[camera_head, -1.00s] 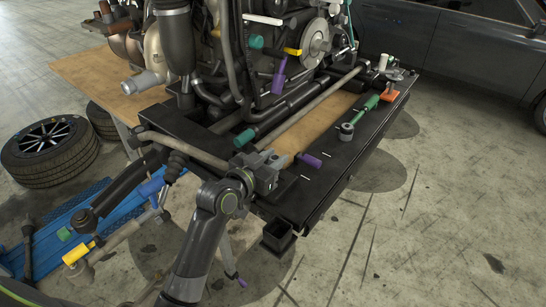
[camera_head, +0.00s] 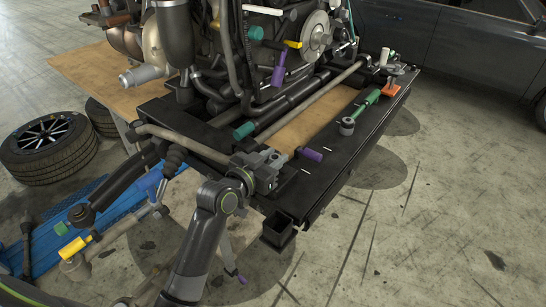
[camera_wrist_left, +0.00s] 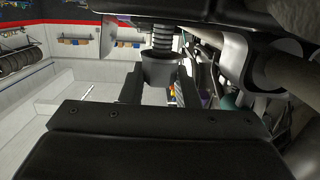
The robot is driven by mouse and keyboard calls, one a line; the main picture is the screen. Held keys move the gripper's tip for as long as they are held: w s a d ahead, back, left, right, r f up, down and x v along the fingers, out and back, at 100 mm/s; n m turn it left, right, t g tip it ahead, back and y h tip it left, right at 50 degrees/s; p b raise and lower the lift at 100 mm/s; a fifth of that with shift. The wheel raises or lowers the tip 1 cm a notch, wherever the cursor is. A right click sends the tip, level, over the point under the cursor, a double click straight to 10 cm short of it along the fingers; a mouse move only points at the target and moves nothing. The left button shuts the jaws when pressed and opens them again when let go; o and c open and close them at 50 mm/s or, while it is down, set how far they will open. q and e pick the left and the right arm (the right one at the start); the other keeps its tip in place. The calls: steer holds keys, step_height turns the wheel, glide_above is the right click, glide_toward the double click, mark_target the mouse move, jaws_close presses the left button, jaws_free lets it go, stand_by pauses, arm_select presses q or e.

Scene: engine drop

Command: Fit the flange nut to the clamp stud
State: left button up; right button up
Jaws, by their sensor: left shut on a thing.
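My left gripper (camera_head: 270,163) is at the near end of the black engine frame (camera_head: 310,190), by the left end of a long grey bar. In the left wrist view, its fingers (camera_wrist_left: 158,88) are shut on a dark cup-shaped part, which looks like the flange nut (camera_wrist_left: 158,70). A threaded clamp stud (camera_wrist_left: 163,38) hangs down from a dark body directly above the nut. The stud's lower end meets or enters the nut's top; I cannot tell how far. The nut and stud are not discernible in the head view. My right gripper is not in view.
A purple-handled tool (camera_head: 311,155) lies beside my gripper on the frame. A green-handled ratchet (camera_head: 365,107) and an orange block (camera_head: 391,90) lie further right. The engine (camera_head: 270,50) stands behind.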

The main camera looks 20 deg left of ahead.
arm_select(q)
steer(key=shift+f+b, duration=1)
steer(key=shift+f, duration=0.35)
steer(key=o, duration=1.1)
steer(key=shift+s+d, duration=0.1)
steer(key=shift+d, duration=0.1)
steer(key=shift+c, duration=0.2)
